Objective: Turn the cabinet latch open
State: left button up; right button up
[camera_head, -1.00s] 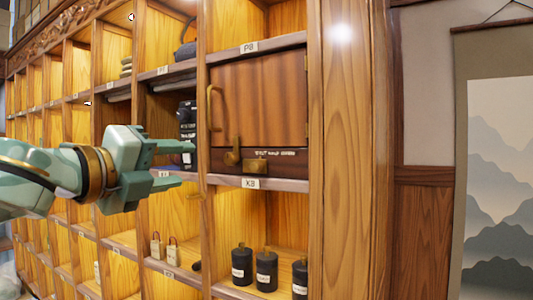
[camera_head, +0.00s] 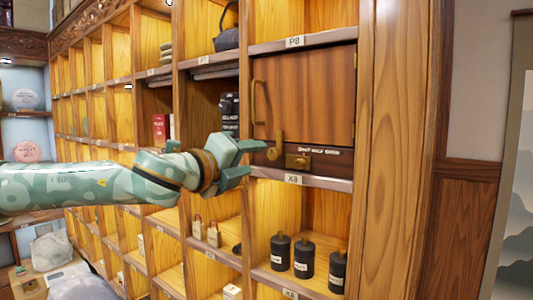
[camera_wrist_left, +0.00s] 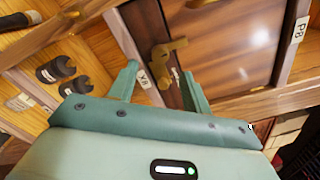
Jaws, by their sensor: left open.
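The brown wooden cabinet door (camera_head: 305,98) is shut, with a brass pull (camera_head: 258,103) on its left side. In the left wrist view the latch (camera_wrist_left: 168,50) shows just beyond and between the two open fingers (camera_wrist_left: 158,76). I cannot tell whether a finger touches it. My right gripper is not in view.
Shelf compartments surround the cabinet. Several dark canisters (camera_head: 308,262) stand in the compartment below, and small pale tagged items (camera_head: 213,235) stand to its left. A shelf edge labelled K8 (camera_head: 293,180) runs under the latch. A wooden post (camera_head: 385,130) borders the right.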

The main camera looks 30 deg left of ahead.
aim_at(272, 155)
pick_arm(q)
jog(key=w, duration=0.4)
jog(key=shift+w+d, duration=0.25)
jog(key=shift+w, duration=0.05)
jog(key=shift+w+p, duration=0.3)
jog(key=shift+w, duration=0.55)
jog(key=c, duration=1)
